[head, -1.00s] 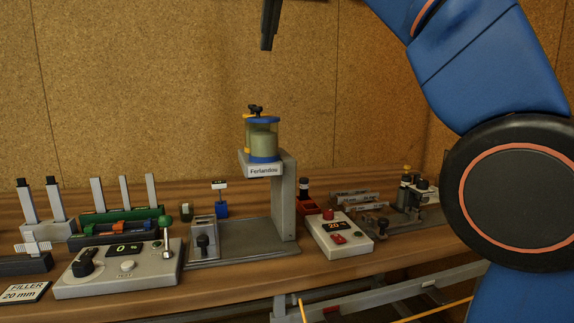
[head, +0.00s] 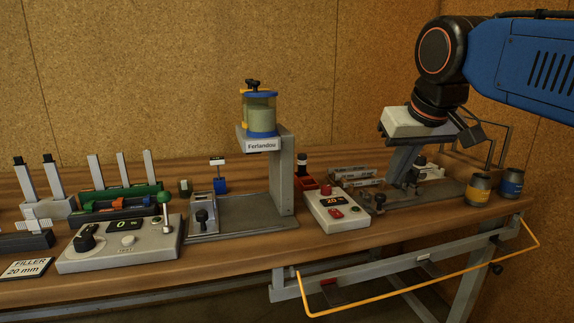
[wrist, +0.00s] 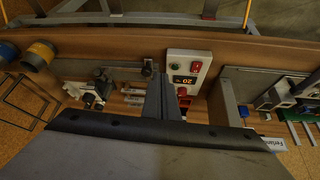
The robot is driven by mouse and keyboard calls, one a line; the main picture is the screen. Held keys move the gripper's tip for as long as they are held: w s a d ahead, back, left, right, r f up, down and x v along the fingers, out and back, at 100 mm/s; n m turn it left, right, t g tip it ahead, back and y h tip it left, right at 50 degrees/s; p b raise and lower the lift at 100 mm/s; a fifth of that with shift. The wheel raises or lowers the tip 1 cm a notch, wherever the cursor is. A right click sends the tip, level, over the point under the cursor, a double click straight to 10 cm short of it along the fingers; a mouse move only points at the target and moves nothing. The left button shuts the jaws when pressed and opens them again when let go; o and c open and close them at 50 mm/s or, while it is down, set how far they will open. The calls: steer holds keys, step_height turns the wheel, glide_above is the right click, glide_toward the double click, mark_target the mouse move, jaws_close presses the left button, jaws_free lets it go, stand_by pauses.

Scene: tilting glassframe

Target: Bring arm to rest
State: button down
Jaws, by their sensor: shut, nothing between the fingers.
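My gripper (head: 398,182) is at the right of the head view, pointing down over the right part of the bench. Its grey fingers are together with nothing between them. In the wrist view the closed fingertips (wrist: 160,78) show against the bench beside the control box with a red button (wrist: 188,72). My blue arm reaches in from the right edge of the head view. I cannot tell the exact height of the fingertips above the bench.
The red-button box (head: 338,210) is left of my gripper. A yellow rail (head: 420,285) runs along the front.

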steer(key=s+d+f, duration=0.2)
steer(key=s+f, duration=0.3)
steer(key=f, duration=0.4)
steer(key=s+d+f+m, duration=0.1)
steer(key=s+d+f, duration=0.2)
steer(key=f, duration=0.6)
steer(key=s+d+f+g, duration=0.1)
steer(key=s+d+f, duration=0.1)
steer(key=s+f, duration=0.5)
steer(key=shift+s+d+f+m, duration=0.15)
steer(key=shift+s+f+m, duration=0.2)
steer(key=shift+f, duration=0.55)
